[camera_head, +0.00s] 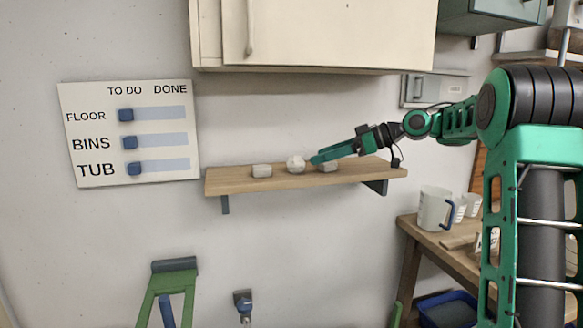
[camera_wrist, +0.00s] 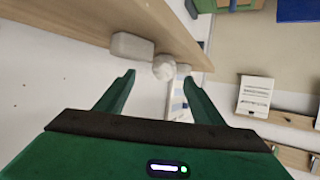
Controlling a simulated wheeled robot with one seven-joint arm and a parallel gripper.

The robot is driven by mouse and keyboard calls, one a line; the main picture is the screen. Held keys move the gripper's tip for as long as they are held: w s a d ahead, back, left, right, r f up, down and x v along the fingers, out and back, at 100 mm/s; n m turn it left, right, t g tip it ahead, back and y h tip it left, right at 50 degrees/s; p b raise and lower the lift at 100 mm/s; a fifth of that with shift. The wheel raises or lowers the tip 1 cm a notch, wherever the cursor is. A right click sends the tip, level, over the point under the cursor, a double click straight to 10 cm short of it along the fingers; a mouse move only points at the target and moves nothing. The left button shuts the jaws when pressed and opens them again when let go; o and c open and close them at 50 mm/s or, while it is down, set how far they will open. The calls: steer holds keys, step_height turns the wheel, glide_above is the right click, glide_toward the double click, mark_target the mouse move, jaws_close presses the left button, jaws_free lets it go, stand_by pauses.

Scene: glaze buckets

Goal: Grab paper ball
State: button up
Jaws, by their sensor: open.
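The paper ball (camera_head: 296,164) is a crumpled white lump on the wooden wall shelf (camera_head: 225,183), between two pale blocks. In the wrist view the paper ball (camera_wrist: 164,68) lies ahead of my gripper, roughly between the lines of its two fingers. My gripper (camera_head: 316,160) reaches in from the right over the shelf, with its tip close beside the ball in the head view. In the wrist view my gripper (camera_wrist: 158,82) has its green fingers spread wide with nothing between them. I cannot tell the exact gap to the ball.
One pale block (camera_head: 262,171) sits left of the ball. Another block (camera_head: 328,166) is partly hidden behind my gripper. A cream cabinet (camera_head: 315,35) hangs above the shelf. A board with sliders (camera_head: 131,134) is on the wall at left. A mug (camera_head: 434,208) stands on the lower right table.

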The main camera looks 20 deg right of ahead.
mark_target(303, 161)
steer(key=x, duration=0.9)
steer(key=shift+s+a, duration=0.2)
steer(key=shift+a, duration=0.3)
steer(key=c, duration=1.1)
